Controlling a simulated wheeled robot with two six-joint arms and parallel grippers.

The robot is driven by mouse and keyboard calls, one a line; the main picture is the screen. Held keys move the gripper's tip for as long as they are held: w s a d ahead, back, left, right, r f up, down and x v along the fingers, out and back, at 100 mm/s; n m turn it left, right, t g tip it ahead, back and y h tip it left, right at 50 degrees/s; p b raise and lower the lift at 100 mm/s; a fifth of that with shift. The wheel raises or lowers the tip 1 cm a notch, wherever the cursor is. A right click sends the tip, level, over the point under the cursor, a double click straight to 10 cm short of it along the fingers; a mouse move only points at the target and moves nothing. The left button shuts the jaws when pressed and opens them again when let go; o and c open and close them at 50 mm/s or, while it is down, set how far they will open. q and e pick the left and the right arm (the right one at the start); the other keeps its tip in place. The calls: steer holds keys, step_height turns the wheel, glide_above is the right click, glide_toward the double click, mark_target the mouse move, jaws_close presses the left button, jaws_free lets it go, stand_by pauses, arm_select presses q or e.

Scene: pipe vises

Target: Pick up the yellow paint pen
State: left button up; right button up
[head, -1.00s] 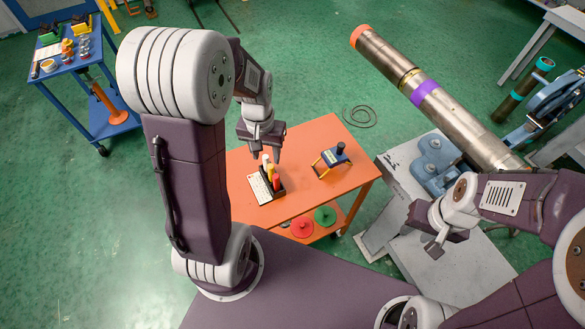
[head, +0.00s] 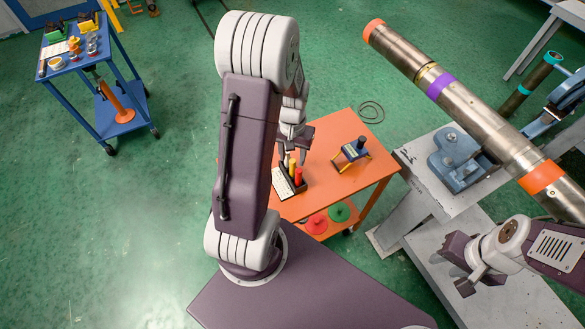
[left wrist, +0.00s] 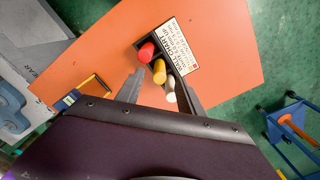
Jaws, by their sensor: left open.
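The yellow paint pen (left wrist: 159,71) stands in a black holder between a red pen (left wrist: 146,52) and a white pen (left wrist: 171,88) in the left wrist view. In the head view the yellow pen (head: 291,168) shows just below my left gripper (head: 293,157), behind the red pen. My left gripper (left wrist: 161,90) is open and empty, with its fingers on either side of the pen row in the picture. I cannot tell the exact height gap. My right gripper (head: 460,268) is over the grey bench, far from the pens; its jaw state is unclear.
The holder with its white label (left wrist: 180,48) sits on an orange table (head: 340,181). A blue and yellow stand (head: 352,150) is to its right. A large pipe (head: 455,105) lies above the grey bench (head: 430,205). A blue cart (head: 100,80) stands far left.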

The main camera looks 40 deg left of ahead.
mark_target(293, 160)
arm_select(q)
step_height(293, 160, down, 5)
steer(key=shift+f, duration=0.1)
jaws_close()
stand_by(0.3)
steer(key=w+d+r, duration=0.6)
steer(key=w+r, duration=0.3)
steer(key=r, duration=0.2)
steer(key=shift+w+d, duration=0.3)
steer(key=shift+d, duration=0.1)
